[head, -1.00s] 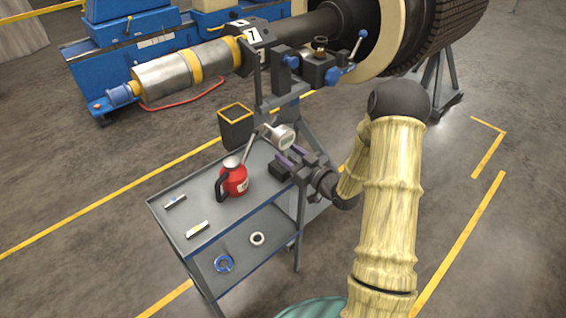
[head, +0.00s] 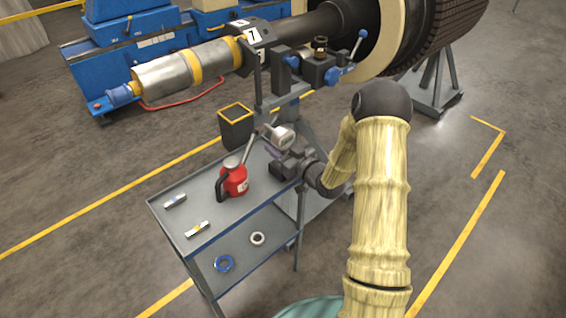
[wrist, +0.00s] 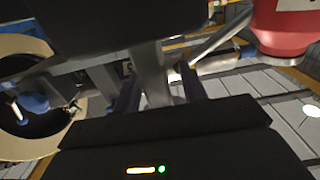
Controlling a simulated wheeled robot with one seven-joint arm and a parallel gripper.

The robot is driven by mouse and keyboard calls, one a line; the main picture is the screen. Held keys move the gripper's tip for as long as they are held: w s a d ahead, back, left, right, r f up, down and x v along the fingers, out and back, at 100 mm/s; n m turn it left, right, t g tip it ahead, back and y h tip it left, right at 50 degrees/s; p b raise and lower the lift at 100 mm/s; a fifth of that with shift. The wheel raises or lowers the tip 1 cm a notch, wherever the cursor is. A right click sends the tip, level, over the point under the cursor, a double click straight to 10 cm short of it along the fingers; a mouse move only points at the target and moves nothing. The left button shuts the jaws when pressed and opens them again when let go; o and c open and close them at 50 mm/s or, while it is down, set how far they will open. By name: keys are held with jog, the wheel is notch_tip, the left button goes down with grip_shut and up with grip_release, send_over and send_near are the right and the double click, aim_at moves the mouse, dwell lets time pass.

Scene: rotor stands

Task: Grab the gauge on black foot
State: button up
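The gauge (head: 281,138) has a pale round head and stands at the back right of the cart's top shelf, beside the red can. In the head view its lower part is largely hidden by my gripper (head: 271,153). In the wrist view, a grey upright stem (wrist: 151,78) that looks like the gauge's stands between my two purple fingers (wrist: 160,92). A large black block (wrist: 120,22) joins it at the top of that view and looks like the foot. My fingers are on either side of the stem, and gaps seem to show, so the gripper looks open.
A red can (head: 233,180) with a long spout stands close left of the gauge. A black bin (head: 236,130) is behind it. Two small bars lie near the grey cart's (head: 185,238) front left. The rotor stand (head: 325,70) rises behind.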

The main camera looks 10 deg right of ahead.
grip_shut()
jog(key=shift+r, duration=0.1)
dwell(1.1)
